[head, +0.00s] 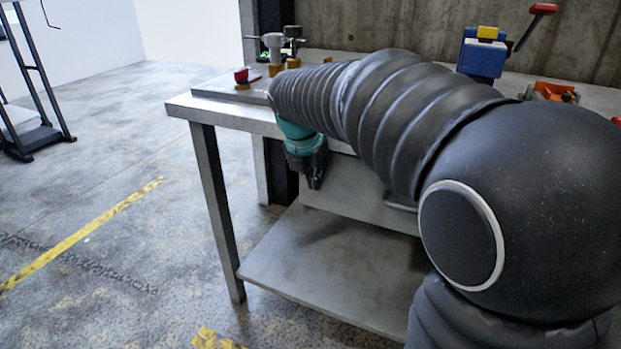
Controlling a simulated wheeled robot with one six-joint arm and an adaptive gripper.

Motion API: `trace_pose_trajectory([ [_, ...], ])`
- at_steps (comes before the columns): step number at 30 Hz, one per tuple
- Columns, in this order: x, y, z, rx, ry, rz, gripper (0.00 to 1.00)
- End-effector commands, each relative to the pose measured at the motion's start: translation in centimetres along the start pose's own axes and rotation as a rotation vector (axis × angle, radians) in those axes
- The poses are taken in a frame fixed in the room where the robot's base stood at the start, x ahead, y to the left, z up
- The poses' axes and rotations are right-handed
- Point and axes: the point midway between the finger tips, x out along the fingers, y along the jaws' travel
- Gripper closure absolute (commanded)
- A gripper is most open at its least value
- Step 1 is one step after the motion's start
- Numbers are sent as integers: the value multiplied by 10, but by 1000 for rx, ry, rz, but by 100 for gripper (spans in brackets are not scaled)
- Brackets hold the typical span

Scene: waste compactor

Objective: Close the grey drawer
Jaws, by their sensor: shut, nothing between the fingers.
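The grey drawer (350,197) hangs under the workbench top, above the lower shelf. Its front panel shows at the left, and a bar handle (400,205) shows partly at its right. My arm hides the rest of the drawer and its top edge, so I cannot tell how far it is pulled out. My gripper (315,183) is dark with a teal wrist and points down. It is shut and empty at the upper left corner of the drawer front. I cannot tell whether it touches the panel.
The workbench (205,104) has metal legs and a lower shelf (330,265). On top stand a grey valve (273,48), a small red-handled valve (242,78) and a blue device (482,55).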

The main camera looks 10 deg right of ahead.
Motion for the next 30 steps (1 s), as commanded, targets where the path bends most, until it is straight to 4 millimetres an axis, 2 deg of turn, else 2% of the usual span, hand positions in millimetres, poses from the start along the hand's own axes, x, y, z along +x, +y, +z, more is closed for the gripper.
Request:
trace_pose_trajectory([
  [1,-1,-1,7,3,-18,3,100],
  [5,-2,-1,5,5,-18,2,100],
  [8,-6,0,-3,4,-17,2,100],
  [13,-16,6,-29,2,-9,2,100],
  [18,-53,6,-28,5,-9,3,100],
  [24,-89,6,-30,4,-7,1,100],
  [30,-108,5,-30,5,-5,-1,100],
])
